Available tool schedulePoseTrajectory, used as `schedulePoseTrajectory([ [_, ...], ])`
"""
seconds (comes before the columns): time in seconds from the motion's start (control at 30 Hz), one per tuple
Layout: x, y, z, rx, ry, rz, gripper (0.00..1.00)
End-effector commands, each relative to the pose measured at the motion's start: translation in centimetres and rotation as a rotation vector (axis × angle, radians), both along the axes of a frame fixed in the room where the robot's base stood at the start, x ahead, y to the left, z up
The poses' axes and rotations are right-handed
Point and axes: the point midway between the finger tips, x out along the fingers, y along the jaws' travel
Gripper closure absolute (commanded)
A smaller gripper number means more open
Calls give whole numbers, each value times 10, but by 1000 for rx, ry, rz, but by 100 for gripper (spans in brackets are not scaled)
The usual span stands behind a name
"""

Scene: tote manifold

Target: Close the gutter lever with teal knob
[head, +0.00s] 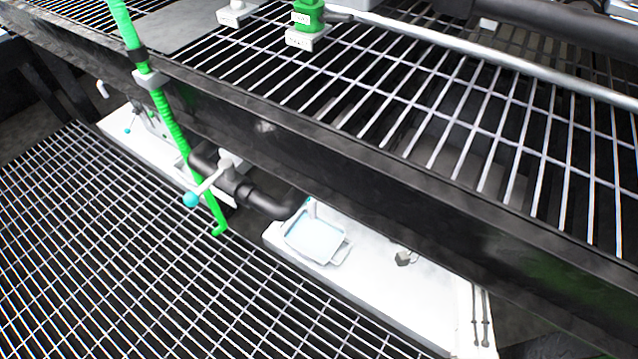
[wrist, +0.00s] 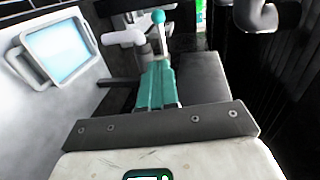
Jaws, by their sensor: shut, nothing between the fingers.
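The teal knob (head: 190,199) sits at the end of a white lever (head: 208,181), whose hub is on a black pipe (head: 265,203) below the dark beam. In the head view the lever slants down and left from the hub, across the green hose. In the wrist view a teal knob (wrist: 158,17) on a white stem stands just beyond my fingertips, with a white cylindrical piece (wrist: 123,37) left of it. My gripper (wrist: 158,66) is shut with its teal fingers together and empty. Contact with the lever cannot be told. My gripper does not show in the head view.
A green hose (head: 173,130) hangs close to the lever. A dark beam (head: 270,135) edges the upper grating. A white panel (head: 375,285) with a pale blue tray (head: 314,238) is right of the pipe. A second teal knob (head: 128,131) is farther left. The lower grating (head: 120,260) is clear.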

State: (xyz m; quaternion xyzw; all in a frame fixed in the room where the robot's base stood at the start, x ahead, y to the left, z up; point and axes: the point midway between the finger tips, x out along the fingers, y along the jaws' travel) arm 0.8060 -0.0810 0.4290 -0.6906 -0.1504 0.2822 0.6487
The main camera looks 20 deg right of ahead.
Motion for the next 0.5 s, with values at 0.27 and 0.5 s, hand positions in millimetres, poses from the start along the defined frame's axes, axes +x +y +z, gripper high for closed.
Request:
schedulePoseTrajectory([
  [0.27, 0, 0, 0, -1, 1, 0, 100],
  [0.5, 14, 10, -5, -1, 0, 2, 100],
])
